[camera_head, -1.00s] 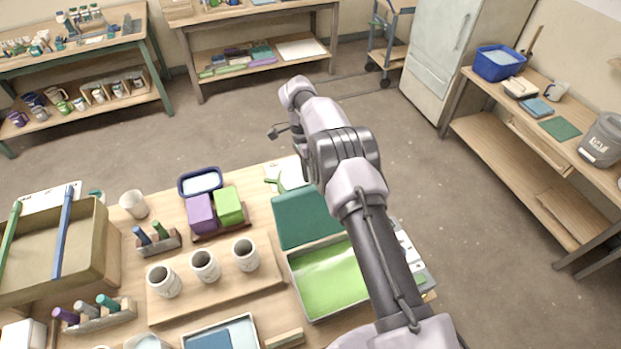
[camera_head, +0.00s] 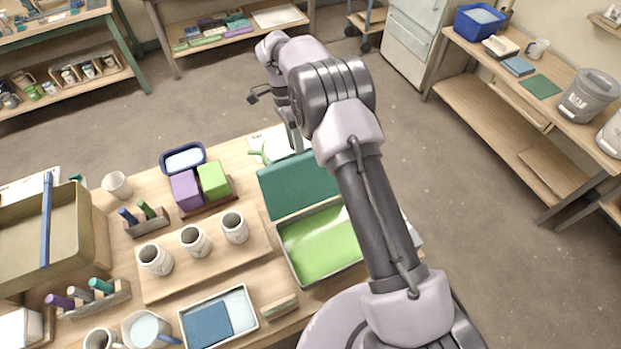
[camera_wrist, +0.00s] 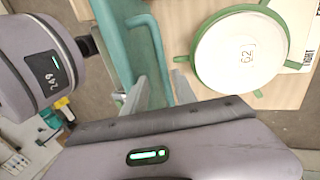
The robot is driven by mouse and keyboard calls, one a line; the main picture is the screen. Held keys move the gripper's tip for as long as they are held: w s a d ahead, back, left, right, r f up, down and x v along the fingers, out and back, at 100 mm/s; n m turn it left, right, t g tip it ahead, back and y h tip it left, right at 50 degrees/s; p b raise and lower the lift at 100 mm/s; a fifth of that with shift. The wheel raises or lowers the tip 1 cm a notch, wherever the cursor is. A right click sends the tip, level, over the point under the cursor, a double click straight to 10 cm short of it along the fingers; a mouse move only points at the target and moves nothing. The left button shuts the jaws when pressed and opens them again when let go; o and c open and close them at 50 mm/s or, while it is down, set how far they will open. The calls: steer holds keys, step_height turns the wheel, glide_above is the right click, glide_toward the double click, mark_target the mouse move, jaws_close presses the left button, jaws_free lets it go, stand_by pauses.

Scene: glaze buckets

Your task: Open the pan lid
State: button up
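A shallow pan with light green glaze (camera_head: 322,246) stands on the near worktable in the head view. Its teal lid (camera_head: 298,186) is raised and tilted up at the pan's far edge, so the pan is uncovered. My gripper (camera_head: 297,142) is at the lid's far upper edge, partly hidden behind my arm. In the wrist view the teal lid (camera_wrist: 112,35) is edge-on, with a teal handle bar (camera_wrist: 150,55) along it. My grey fingertips (camera_wrist: 165,92) are on either side of the bar's end. I cannot tell if they clamp it.
A white round bucket top with a green rim (camera_wrist: 238,52) is close beside my fingers. Cups (camera_head: 195,241), purple and green blocks (camera_head: 212,181) and a blue-white tray (camera_head: 218,318) crowd the table left of the pan. The floor to the right is clear.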

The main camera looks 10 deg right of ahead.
steer(key=s+d+r+b, duration=0.1)
steer(key=s+d, duration=0.1)
steer(key=s, duration=1.1)
steer(key=shift+s+d, duration=0.2)
steer(key=shift+d, duration=0.05)
